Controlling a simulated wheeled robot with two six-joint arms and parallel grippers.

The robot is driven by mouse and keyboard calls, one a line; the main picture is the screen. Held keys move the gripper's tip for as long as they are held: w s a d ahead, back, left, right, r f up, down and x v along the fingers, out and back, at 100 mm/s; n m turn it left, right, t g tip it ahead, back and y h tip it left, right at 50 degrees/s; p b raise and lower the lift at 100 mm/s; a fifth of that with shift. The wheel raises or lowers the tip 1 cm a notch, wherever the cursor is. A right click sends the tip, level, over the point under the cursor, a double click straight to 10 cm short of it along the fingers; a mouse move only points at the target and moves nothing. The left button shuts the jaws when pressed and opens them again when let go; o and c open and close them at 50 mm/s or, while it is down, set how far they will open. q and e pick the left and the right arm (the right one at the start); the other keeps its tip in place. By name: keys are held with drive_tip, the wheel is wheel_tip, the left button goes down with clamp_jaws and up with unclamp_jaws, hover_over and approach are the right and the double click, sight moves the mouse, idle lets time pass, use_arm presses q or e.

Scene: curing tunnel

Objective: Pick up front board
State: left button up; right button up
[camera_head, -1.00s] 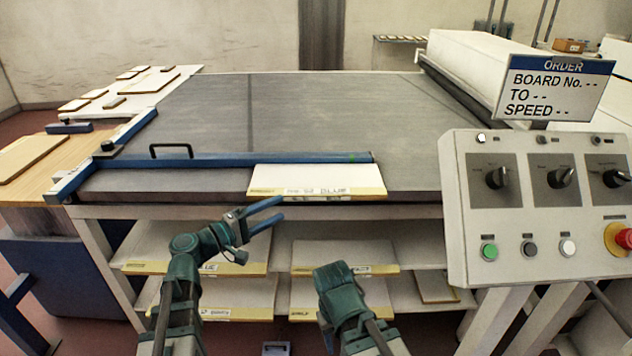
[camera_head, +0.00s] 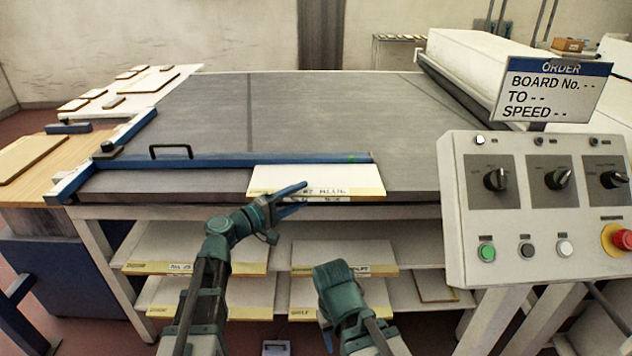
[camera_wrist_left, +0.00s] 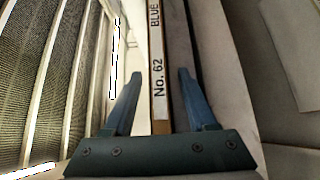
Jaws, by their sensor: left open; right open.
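The front board (camera_head: 290,178) is white with a yellowish front edge and lies at the front edge of the grey belt table (camera_head: 400,140). In the left wrist view its edge (camera_wrist_left: 158,60) carries a label reading "No. 62" and "BLUE". My left gripper (camera_head: 303,194) is open at the front edge of the board. In the left wrist view its fingers (camera_wrist_left: 158,75) stand on either side of the board's labelled edge, with gaps visible. My right gripper (camera_head: 330,275) is low in front of the shelves, its fingers mostly hidden.
A blue bar with a black handle (camera_head: 225,160) lies across the table behind the board. Shelves below hold several boards (camera_head: 345,255). A control panel (camera_head: 545,210) and an order sign (camera_head: 555,90) stand at the right. The table's middle is clear.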

use_arm(q)
drive_tip(key=shift+c, duration=0.3)
clamp_jaws()
idle(1.1)
